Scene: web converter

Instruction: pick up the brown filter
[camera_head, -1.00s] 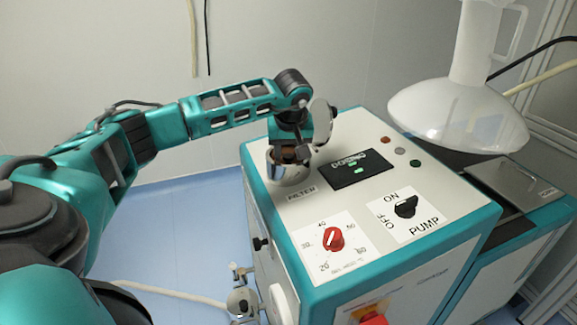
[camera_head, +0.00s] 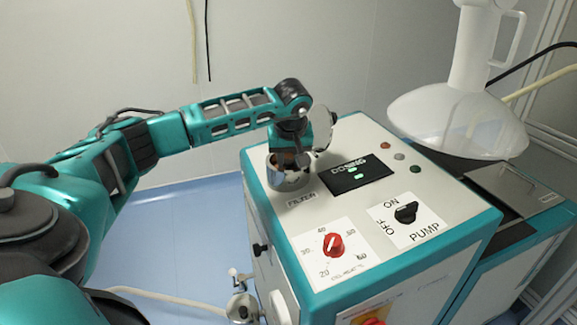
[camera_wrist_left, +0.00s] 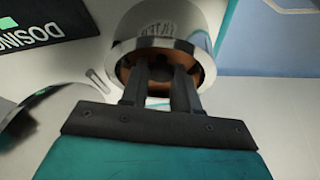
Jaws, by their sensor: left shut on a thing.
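The brown filter (camera_wrist_left: 207,74) shows in the left wrist view as a brown ring inside the rim of a shiny metal cup (camera_wrist_left: 160,22). The cup (camera_head: 284,177) stands on the machine's top, behind the FILTER label, in the head view. My left gripper (camera_wrist_left: 161,68) reaches into the cup's mouth, its dark fingers close together and shut on the brown filter. The exact contact of the fingertips is hard to see. My right gripper is not in view.
A round metal lid (camera_head: 323,128) stands raised behind the cup. The DOSING display (camera_head: 356,174), red dial (camera_head: 333,244) and black PUMP knob (camera_head: 405,212) lie on the machine's top. A clear hopper (camera_head: 458,118) stands at right.

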